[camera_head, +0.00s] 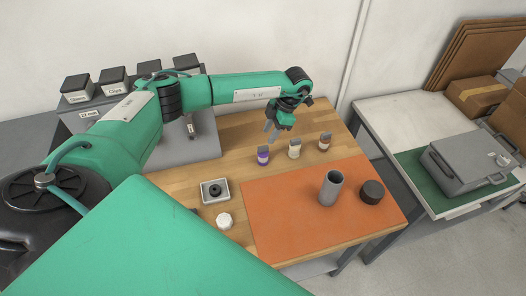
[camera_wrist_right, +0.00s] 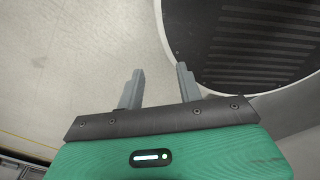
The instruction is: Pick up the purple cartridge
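Each has a grey top. My left gripper (camera_head: 271,133) hangs above and slightly behind the purple cartridge, fingers pointing down. It looks open and empty, with a gap between its two grey fingers, and it does not touch the cartridge. My right gripper (camera_wrist_right: 160,82) shows in the right wrist view with its two fingers apart and nothing between them. It is over the floor, away from the table.
An orange mat (camera_head: 285,225) holds a grey cylinder (camera_head: 331,187) and a black cap (camera_head: 372,191). A metal tray (camera_head: 204,196) with a dark ring and a white round part (camera_head: 224,221) lie left of it. A side table with a grey case (camera_head: 465,163) stands right.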

